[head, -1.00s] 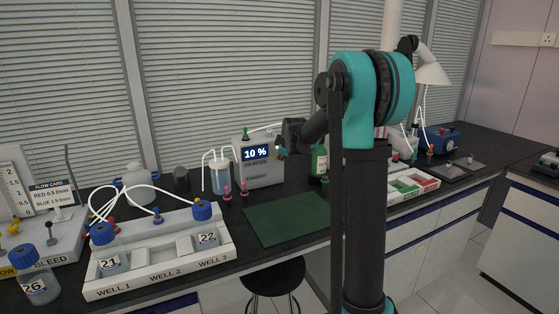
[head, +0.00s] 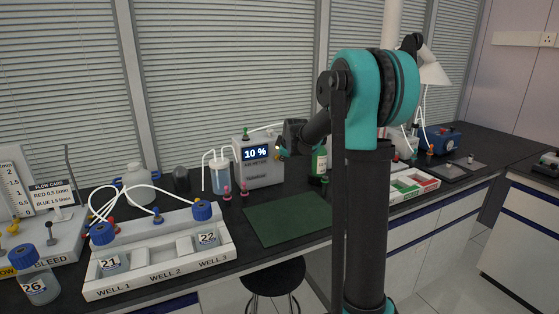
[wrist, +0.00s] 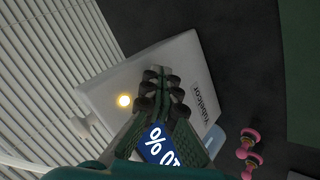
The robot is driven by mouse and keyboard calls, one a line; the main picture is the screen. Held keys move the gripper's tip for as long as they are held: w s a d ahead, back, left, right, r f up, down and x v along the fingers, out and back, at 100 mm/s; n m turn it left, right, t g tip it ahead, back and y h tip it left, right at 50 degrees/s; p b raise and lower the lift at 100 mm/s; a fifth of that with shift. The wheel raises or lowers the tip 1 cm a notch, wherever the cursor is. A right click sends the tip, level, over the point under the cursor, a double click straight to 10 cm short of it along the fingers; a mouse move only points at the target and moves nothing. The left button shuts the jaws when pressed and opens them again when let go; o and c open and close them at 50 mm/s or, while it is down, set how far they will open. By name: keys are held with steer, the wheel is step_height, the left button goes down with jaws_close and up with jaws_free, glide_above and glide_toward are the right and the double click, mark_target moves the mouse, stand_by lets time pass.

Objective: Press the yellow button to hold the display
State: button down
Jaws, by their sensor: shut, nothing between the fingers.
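The yellow button (wrist: 124,101) glows on the box face, to the left of my fingers in that view. My gripper (wrist: 160,74) is shut and empty in front of the box face. In the head view my gripper (head: 284,149) is at the right edge of the box. I cannot tell whether the fingertips touch it.
A bottle with tubes (head: 220,176) and small pink-topped fittings (head: 227,193) stand left of the box. A green mat (head: 287,222) lies in front, clear. A white well rack (head: 160,262) is at front left.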

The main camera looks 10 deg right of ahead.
steer(key=s, duration=0.1)
steer(key=s+d, duration=0.1)
steer(key=s, duration=0.3)
steer(key=shift+s+d, duration=0.25)
steer(key=shift+d, duration=0.15)
stand_by(1.1)
